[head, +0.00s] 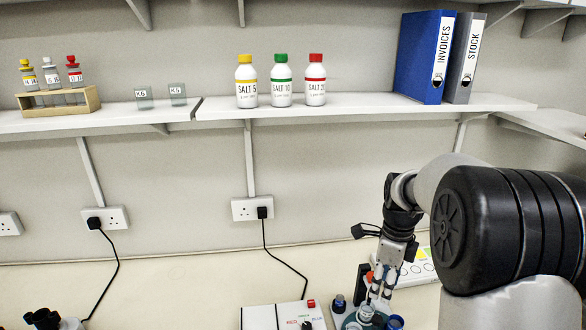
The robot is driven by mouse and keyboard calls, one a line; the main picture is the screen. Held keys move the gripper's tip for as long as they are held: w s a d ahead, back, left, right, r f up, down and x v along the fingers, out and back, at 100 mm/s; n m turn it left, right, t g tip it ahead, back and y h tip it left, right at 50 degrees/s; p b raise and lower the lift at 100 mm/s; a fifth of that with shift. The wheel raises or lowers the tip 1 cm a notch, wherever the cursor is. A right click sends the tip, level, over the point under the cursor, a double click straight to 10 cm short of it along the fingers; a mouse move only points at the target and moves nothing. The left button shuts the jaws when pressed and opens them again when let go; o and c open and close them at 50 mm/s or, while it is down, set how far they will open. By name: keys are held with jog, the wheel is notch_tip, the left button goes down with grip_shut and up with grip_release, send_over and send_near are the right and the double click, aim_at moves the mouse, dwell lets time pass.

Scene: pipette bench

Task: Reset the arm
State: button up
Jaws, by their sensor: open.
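My arm comes in from the right, and my gripper (378,299) points down over the bench at the lower right. Its fingers are apart, just above or among small vessels on a dark green round holder (345,319). A clear-topped vessel (366,312) sits right below the fingertips; I cannot tell whether they touch it. A blue-rimmed vessel (395,323) is close on the right and a dark-capped bottle (339,304) on the left. The holder's lower part is cut off by the picture edge.
A white box with coloured labels (284,316) stands left of the holder. A white panel with coloured circles (416,268) lies behind my gripper. The shelf (360,103) above carries salt bottles (282,80), binders (425,57) and a wooden rack (60,106). The bench's left middle is mostly clear, with cables.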

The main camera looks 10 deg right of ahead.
jog(key=s+a+r+n+t+b, duration=0.1)
jog(key=s+a+r+n+t, duration=0.1)
jog(key=s+a+r+n, duration=0.55)
jog(key=s+a+r+n+t+b, duration=0.1)
jog(key=s+a+r+n, duration=0.25)
jog(key=s+n, duration=0.65)
jog(key=s+a+f+n+t, duration=0.1)
jog(key=s+a+f+n, duration=0.1)
jog(key=s+n, duration=0.6)
jog(key=shift+s+a+f+b, duration=0.3)
jog(key=shift+f+b, duration=0.05)
jog(key=shift+f, duration=0.3)
